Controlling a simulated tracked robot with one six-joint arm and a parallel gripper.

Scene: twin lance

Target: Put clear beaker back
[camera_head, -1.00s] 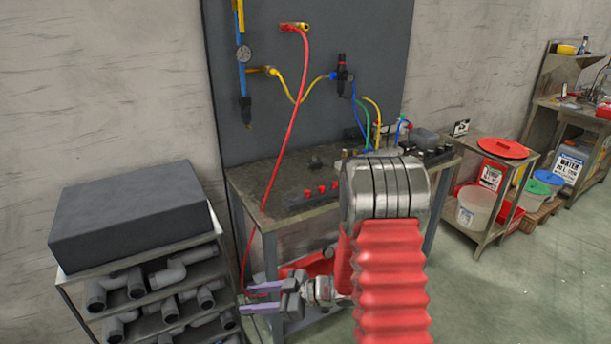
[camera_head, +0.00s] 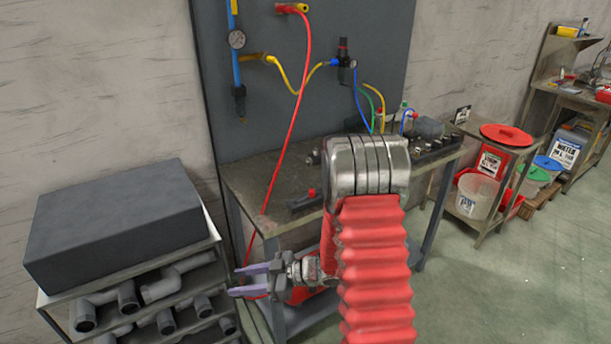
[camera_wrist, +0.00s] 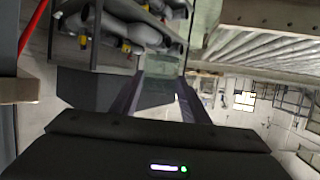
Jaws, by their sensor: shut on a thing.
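The clear beaker (camera_wrist: 163,66) shows in the wrist view as a pale, see-through shape between the fingertips. My gripper (camera_wrist: 161,82) is shut on it. In the head view my gripper (camera_head: 243,280) points left, with its purple fingers in front of the workbench's left legs. The beaker cannot be made out between them there. The place where the beaker belongs cannot be told from these frames.
A rack of grey pipes with a dark box (camera_head: 115,225) on top stands at the left. The workbench (camera_head: 250,180) carries fittings, with a red hose (camera_head: 290,130) hanging down its left side. A small stand with a red lid (camera_head: 505,138) is at the right. Floor at lower right is clear.

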